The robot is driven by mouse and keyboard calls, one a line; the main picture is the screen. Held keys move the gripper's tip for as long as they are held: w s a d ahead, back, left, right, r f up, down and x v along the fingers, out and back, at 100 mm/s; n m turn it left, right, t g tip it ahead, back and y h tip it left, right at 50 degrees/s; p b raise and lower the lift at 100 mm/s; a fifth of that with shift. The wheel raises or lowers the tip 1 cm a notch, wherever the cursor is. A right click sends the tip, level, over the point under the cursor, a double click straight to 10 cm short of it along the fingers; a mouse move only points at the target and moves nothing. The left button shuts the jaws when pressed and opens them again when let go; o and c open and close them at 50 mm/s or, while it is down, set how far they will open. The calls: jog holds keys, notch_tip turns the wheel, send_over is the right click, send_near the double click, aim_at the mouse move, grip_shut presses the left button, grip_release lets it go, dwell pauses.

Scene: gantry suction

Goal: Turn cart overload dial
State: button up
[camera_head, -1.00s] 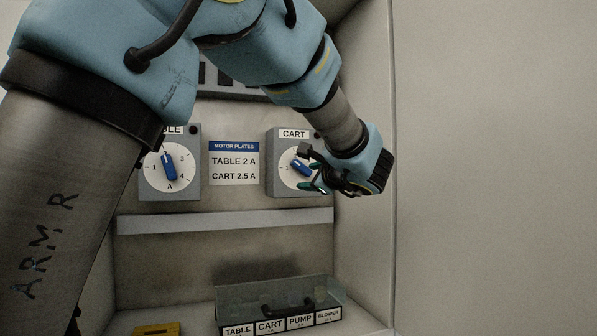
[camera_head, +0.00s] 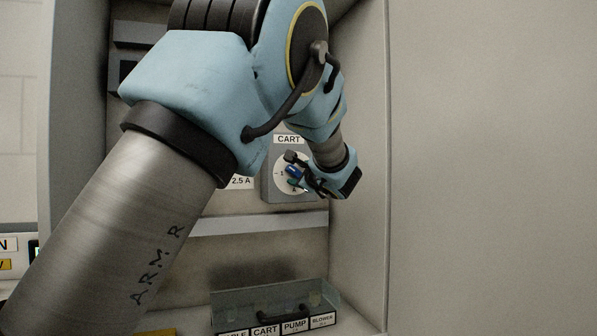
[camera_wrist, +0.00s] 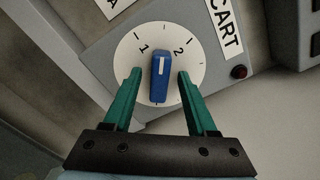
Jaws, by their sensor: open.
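The cart overload dial is a white round face (camera_wrist: 137,50) with a blue knob (camera_wrist: 159,76), on a grey box (camera_wrist: 95,55) labelled CART. In the wrist view the knob's white line points up, between the marks 1 and 2. My gripper (camera_wrist: 158,73) is open, with a green finger on each side of the knob and a gap at both sides. In the head view my gripper (camera_head: 295,177) is at the dial and hides part of its face. The CART label (camera_head: 288,139) shows above it.
A grey ledge (camera_head: 270,222) runs below the dial box. A clear-walled tray (camera_head: 232,300) with labelled slots stands lower down. The cabinet's right wall (camera_head: 358,240) is close beside my gripper. A dark red button (camera_wrist: 239,72) is on the box near the label.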

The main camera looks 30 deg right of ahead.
grip_shut()
dwell(0.5)
